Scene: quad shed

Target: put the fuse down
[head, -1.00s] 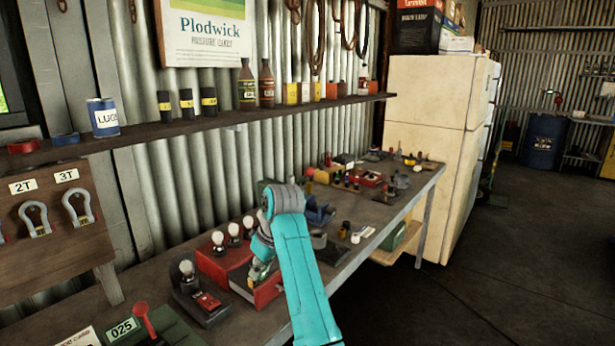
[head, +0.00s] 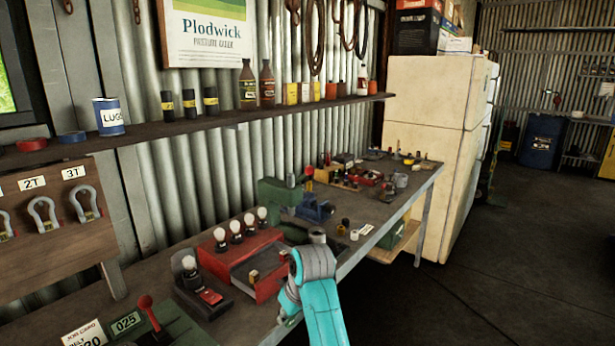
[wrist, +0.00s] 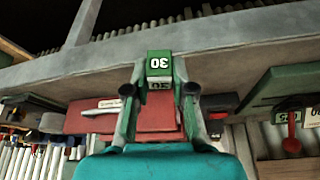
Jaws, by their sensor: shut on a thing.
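The fuse (wrist: 159,68) is a small green block with a white label reading 30. My gripper (wrist: 160,92) is shut on it, with one green finger on each side, in the wrist view. The fuse appears over the bare strip of bench near its front edge; I cannot tell whether it touches the bench. In the head view my gripper (head: 287,321) is mostly hidden by my wrist, at the front edge of the bench right of the red box, and the fuse is hidden.
The red box (head: 268,281) with several bulbs stands beside my gripper. A black bulb holder (head: 190,272) and a green box (head: 172,333) with a red lever and 025 label stand left. The bench (head: 345,262) has a bare strip along its front edge; small parts crowd farther back.

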